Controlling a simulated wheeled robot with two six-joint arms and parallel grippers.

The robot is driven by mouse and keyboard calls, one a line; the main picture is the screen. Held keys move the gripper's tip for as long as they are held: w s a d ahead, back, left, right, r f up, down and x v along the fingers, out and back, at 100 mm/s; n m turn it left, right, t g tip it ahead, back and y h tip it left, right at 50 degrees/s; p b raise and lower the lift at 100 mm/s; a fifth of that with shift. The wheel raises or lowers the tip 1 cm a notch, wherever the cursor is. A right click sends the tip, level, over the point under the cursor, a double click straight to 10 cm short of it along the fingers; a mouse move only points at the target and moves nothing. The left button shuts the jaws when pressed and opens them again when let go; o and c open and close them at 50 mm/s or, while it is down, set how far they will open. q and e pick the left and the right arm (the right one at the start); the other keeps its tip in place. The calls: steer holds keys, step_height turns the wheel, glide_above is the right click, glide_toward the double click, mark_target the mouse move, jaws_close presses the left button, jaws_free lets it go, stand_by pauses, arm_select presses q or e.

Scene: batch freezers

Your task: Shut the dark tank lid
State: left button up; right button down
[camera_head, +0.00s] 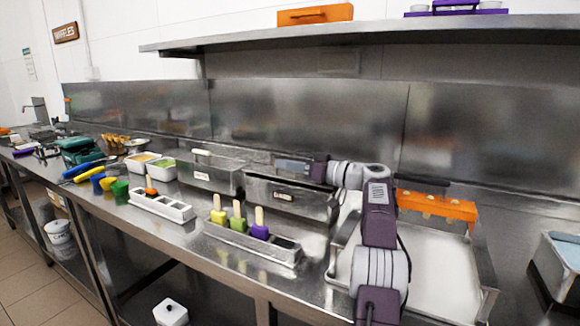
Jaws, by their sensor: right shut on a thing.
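The dark tank (290,198) is a metal box with a small label on its front, standing on the steel counter. Its top looks open and dark inside. The dark lid (291,164) shows as a blue-grey panel raised at the tank's back edge, tilted up. My right gripper (317,168) is at the lid's right end and shut on it; the jaws are small and partly hidden by my wrist. My right arm reaches in from the bottom right. My left gripper is not in view.
A second tank (205,180) with a white-handled lid stands just left. In front are a metal mould (248,247) with coloured popsicles and a white mould (160,205). A tray (440,270) and an orange rack (436,207) lie right. A shelf (370,28) hangs above.

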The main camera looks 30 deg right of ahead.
stand_by(0.4)
steer(key=c, duration=1.4)
jaws_free()
